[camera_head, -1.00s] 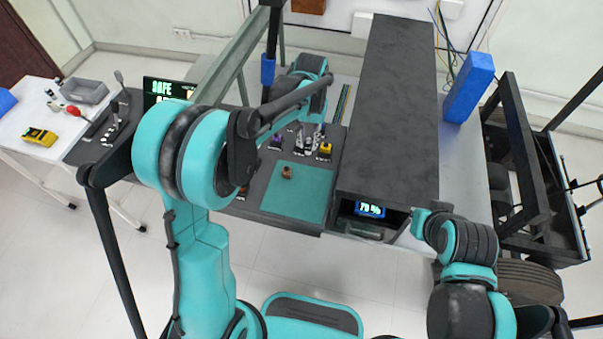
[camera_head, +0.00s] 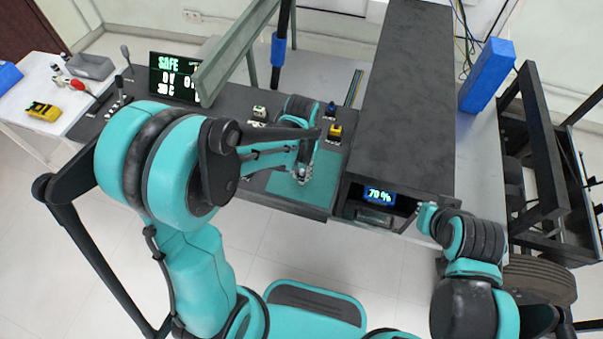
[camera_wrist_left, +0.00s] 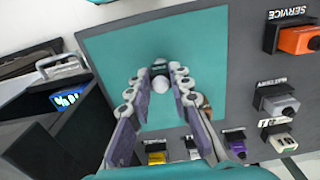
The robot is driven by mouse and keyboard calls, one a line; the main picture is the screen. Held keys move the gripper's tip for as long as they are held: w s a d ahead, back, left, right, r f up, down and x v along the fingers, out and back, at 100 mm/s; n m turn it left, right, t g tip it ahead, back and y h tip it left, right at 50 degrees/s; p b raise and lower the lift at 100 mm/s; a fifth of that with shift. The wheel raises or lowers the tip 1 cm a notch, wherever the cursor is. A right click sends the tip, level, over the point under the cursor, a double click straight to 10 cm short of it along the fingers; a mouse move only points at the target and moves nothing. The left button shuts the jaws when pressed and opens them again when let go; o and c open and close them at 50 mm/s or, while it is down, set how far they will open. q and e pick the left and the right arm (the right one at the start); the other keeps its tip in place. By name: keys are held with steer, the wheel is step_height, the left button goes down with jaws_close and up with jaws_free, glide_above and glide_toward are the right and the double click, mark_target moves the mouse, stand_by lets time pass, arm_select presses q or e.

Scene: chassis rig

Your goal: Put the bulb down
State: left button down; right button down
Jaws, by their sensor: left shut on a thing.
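My left gripper (camera_head: 302,174) is low over the teal mat (camera_head: 322,192) on the dark bench. In the left wrist view its two fingers (camera_wrist_left: 160,82) are shut on the bulb (camera_wrist_left: 160,84), a small round white thing with a dark end. The bulb is over the mat (camera_wrist_left: 110,48); I cannot tell whether it touches it. A small brown thing (camera_wrist_left: 206,106) shows partly behind the right finger.
A black box with a 70% display (camera_head: 380,194) stands right of the mat. An orange block (camera_wrist_left: 300,40) shows in the wrist view. A display reading SAFE (camera_head: 180,78) stands at the left.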

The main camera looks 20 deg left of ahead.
arm_select(q)
steer(key=shift+f, duration=0.2)
steer(key=c, duration=1.4)
jaws_free()
steer(key=shift+r, duration=0.1)
